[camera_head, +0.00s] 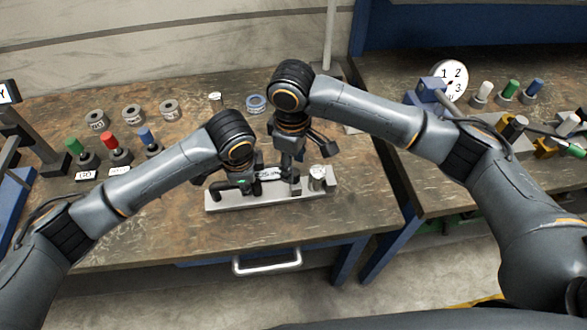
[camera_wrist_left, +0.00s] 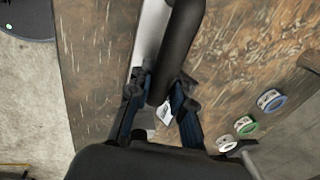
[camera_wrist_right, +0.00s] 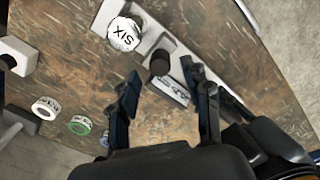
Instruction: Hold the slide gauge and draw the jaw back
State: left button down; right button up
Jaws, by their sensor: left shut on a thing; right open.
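The slide gauge (camera_head: 225,203) is a long pale grey bar lying near the front of the left table. A white drum (camera_head: 317,178) stands at its right end; in the right wrist view the drum (camera_wrist_right: 124,34) reads SIX. The jaw (camera_head: 295,187) is a small grey block with a dark knob (camera_wrist_right: 160,62) on top. My left gripper (camera_head: 238,186) is shut at the left part of the gauge, around a dark handle (camera_wrist_left: 163,85). My right gripper (camera_wrist_right: 162,75) is open, its fingertips apart on either side of the knob. My arms hide part of the gauge.
Several tape rolls (camera_head: 169,107) stand at the back. Green, red and blue pegs (camera_head: 109,141) stand at the left. A second table on the right carries a clock-like dial (camera_head: 450,80) and more pegs. A gap separates the tables. Bare wood lies in front of the gauge.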

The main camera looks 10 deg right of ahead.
pick_arm(q)
jog(key=shift+w+r, duration=0.1)
jog(key=shift+r, duration=0.05)
pick_arm(e)
notch_tip(320, 180, up, 8)
jog(key=shift+r, duration=0.25)
jog(key=shift+s+a, duration=0.1)
pick_arm(q)
jog(key=c, duration=1.1)
grip_release()
